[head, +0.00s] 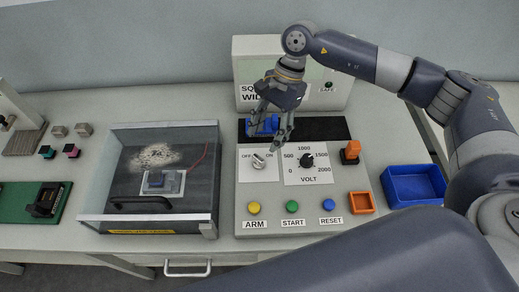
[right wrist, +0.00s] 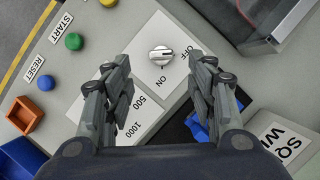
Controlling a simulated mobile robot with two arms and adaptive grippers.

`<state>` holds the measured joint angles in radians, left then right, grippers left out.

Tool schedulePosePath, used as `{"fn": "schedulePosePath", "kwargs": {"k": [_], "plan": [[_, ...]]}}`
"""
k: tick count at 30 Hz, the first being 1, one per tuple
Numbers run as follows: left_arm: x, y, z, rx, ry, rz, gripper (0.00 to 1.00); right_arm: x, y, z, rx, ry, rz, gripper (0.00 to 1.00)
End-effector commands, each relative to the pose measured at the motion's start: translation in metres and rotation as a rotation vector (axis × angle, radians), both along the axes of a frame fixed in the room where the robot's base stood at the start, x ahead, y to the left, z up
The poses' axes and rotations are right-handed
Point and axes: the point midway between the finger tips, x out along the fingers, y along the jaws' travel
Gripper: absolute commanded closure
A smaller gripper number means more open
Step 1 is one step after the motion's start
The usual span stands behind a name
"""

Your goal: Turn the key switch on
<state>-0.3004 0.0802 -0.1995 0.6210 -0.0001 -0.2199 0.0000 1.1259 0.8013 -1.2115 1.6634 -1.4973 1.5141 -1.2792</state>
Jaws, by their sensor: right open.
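The key switch (head: 259,161) is a silver knob on a white plate marked OFF at left and ON at right. It sits on the sloped grey panel in the head view. It also shows in the right wrist view (right wrist: 160,55), between and just ahead of my fingertips. I cannot tell for sure which label it points at. My right gripper (head: 268,138) hangs above and just behind the switch, fingers pointing down. It is open, empty and apart from the knob. My left gripper is not in view.
The VOLT dial (head: 307,161) is right of the switch. ARM (head: 254,208), START (head: 292,206) and RESET (head: 331,204) buttons line the front. An orange plug (head: 351,150) and a blue bin (head: 415,184) are further right. A clear-lidded box (head: 204,190) stands left.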

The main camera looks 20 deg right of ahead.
Motion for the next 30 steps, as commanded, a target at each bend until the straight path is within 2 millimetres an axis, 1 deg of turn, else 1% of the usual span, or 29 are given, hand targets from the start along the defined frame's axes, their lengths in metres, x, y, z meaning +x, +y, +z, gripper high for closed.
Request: {"fn": "schedulePosePath", "kwargs": {"k": [1,6,9,12,16,23,24,26,27,30], "plan": [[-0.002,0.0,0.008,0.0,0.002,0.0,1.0,-0.003,0.004,-0.007,-0.001,0.005,0.001,0.48],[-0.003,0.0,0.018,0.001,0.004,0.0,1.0,-0.009,0.015,-0.037,0.002,0.005,0.0,0.48],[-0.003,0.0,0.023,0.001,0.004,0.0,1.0,-0.011,0.02,-0.051,0.002,0.004,0.0,0.48],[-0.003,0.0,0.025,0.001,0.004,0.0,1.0,-0.013,0.024,-0.06,0.002,0.001,0.0,0.48],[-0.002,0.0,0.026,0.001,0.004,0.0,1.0,-0.014,0.025,-0.067,0.002,0.001,-0.001,0.48],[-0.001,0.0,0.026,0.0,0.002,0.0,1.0,-0.014,0.026,-0.069,0.002,0.0,0.0,0.48],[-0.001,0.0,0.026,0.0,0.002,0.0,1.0,-0.014,0.026,-0.069,0.002,0.0,0.0,0.51],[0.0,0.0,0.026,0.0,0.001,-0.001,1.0,-0.014,0.026,-0.069,0.002,0.0,0.0,0.64],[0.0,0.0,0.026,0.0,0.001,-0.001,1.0,-0.014,0.026,-0.069,0.002,0.0,0.0,0.73],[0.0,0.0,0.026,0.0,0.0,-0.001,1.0,-0.014,0.026,-0.068,0.003,-0.001,-0.001,0.93]]}}
